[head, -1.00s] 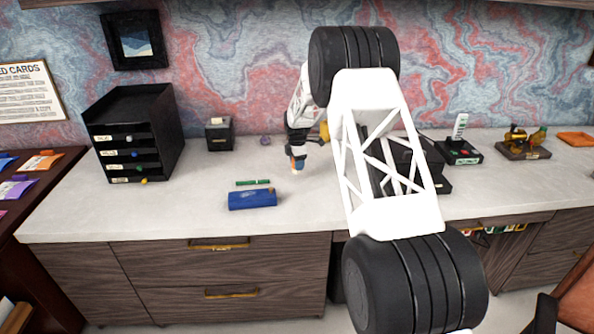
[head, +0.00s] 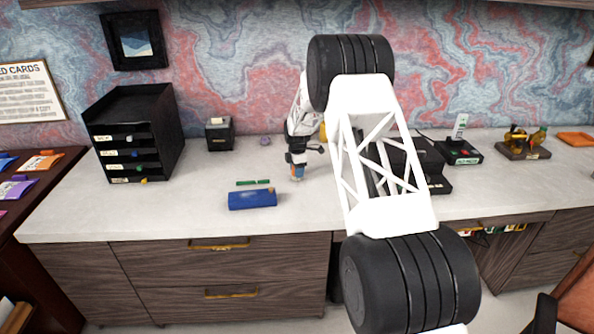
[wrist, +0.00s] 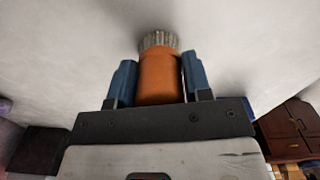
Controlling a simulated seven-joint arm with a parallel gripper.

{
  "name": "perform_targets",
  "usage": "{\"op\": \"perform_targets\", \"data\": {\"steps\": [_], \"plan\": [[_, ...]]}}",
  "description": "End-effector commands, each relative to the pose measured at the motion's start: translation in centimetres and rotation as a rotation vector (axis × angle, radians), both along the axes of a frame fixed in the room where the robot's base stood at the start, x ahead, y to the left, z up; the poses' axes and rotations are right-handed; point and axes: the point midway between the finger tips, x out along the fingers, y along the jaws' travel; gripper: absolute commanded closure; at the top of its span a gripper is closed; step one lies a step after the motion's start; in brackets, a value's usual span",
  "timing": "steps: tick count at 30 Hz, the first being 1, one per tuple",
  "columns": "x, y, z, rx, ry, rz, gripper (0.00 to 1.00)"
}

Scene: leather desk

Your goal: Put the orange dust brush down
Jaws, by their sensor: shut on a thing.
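The orange dust brush (wrist: 160,78) is between the two blue fingers of my gripper (wrist: 160,82) in the wrist view, with its pale bristles (wrist: 158,40) pointing away from the palm toward the white desktop. My gripper is shut on it. In the head view my gripper (head: 297,174) points down close to the desktop, right of the blue case. Only a small orange bit of the brush shows there. I cannot tell whether the bristles touch the desktop.
A blue case (head: 252,200) and a green stick-like item (head: 253,182) lie left of my gripper. A black drawer unit (head: 134,135) and small black box (head: 219,134) stand further left. Black devices (head: 458,152) stand to the right. Bare desktop (head: 310,210) lies in front of my gripper.

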Motion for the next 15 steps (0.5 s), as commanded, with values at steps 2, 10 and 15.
{"op": "perform_targets", "data": {"steps": [2, 10, 15], "plan": [[-0.01, 0.0, -0.21, 0.0, 0.001, 0.0, 0.74], [-0.01, 0.0, -0.21, 0.0, 0.0, 0.0, 0.29], [0.0, 0.0, -0.19, 0.0, 0.0, 0.0, 0.29]]}}
